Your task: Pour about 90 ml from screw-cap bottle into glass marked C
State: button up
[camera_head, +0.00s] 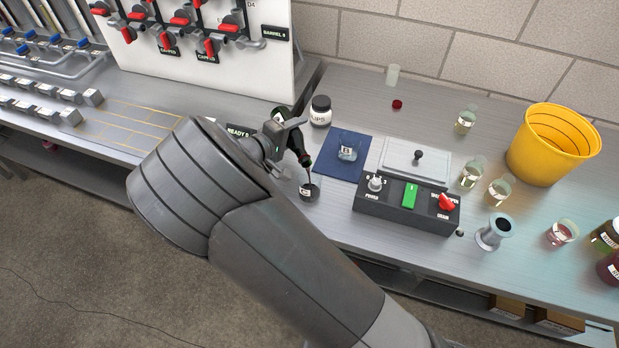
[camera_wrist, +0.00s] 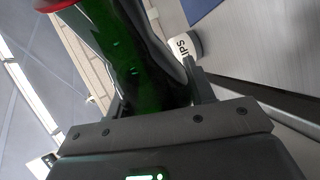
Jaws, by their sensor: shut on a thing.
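My gripper (camera_head: 284,128) is shut on a dark green bottle (camera_head: 302,150), which also fills the middle of the wrist view (camera_wrist: 140,62). The bottle is tilted with its mouth down, above a small dark-looking glass (camera_head: 309,192) on the bench. A thin dark stream runs from the mouth down to this glass. The glass has a pale label with a letter like C or G; its fill level is too small to tell. Another labelled glass (camera_head: 347,153) stands on a blue mat (camera_head: 338,168). The gripper's wrist hides part of the bottle.
A black control box (camera_head: 400,202) is right of the pouring glass. Several glasses, a metal cup (camera_head: 494,232) and a yellow bucket (camera_head: 550,145) stand further right. A valve panel (camera_head: 215,35) rises behind left.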

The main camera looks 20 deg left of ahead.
jog(key=shift+r+m+p, duration=0.3)
jog(key=shift+r+p, duration=0.2)
dwell(1.6)
jog(key=shift+w+f+n, duration=0.1)
jog(key=shift+f+n, duration=0.3)
jog(key=shift+f, duration=0.2)
jog(key=shift+n+g, duration=0.4)
jog(key=shift+f+n, duration=0.3)
jog(key=shift+w+a+f+n+g+h, duration=0.15)
jog(key=shift+f+n+g+h, duration=0.2)
jog(key=shift+f, duration=0.25)
dwell(0.7)
